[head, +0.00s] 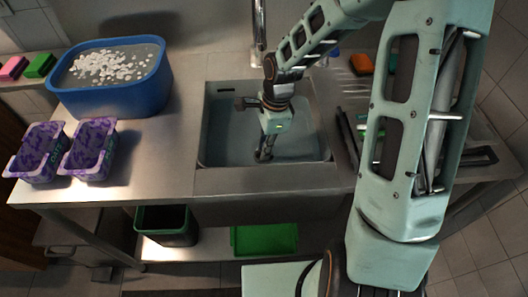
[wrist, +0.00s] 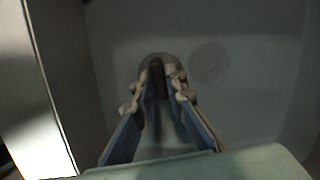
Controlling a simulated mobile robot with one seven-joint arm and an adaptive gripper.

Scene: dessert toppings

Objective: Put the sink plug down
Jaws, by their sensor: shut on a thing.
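My gripper (head: 264,154) reaches down into the sink basin (head: 222,152), low over its floor. In the wrist view my gripper (wrist: 161,76) has its fingertips close together on the sink plug (wrist: 156,66). The plug shows as a small dark upright piece between the tips, with a round greyish edge around them. Whether the plug touches the floor I cannot tell. In the head view the plug is hidden by the fingers.
The sink's side wall (wrist: 50,85) rises at the left of the wrist view. A blue tub (head: 115,96) with white pieces and two purple-patterned containers (head: 38,152) (head: 90,150) stand on the left counter. A dark rack (head: 348,140) stands right of the sink.

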